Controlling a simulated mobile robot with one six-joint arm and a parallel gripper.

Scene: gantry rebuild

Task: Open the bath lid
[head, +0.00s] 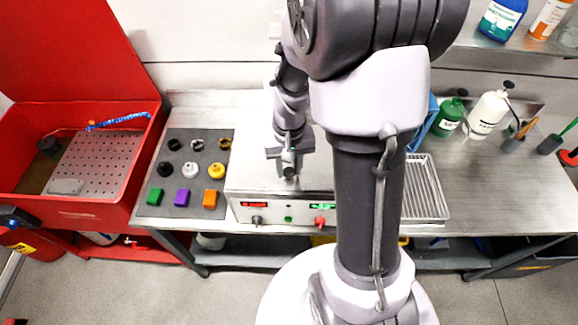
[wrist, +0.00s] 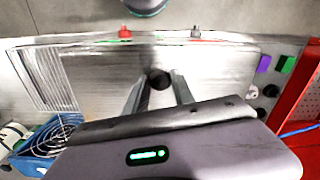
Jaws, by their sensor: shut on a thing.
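The bath (head: 262,212) is a steel box in the middle of the bench, with two small displays and red and dark knobs on its front. Its flat metal lid (head: 250,160) lies on top and looks closed. My gripper (head: 288,170) is over the front part of the lid. In the wrist view my gripper (wrist: 160,88) has its two fingers on either side of a round black lid knob (wrist: 160,79) and is shut on it. The wrist view also shows the lid (wrist: 215,65) around the knob. My arm hides the right part of the bath in the head view.
A grey mat (head: 180,168) with coloured blocks and round parts lies left of the bath. A red washer (head: 100,205) with its lid raised stands further left. A wire tray (head: 425,190) and bottles (head: 488,113) are on the right.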

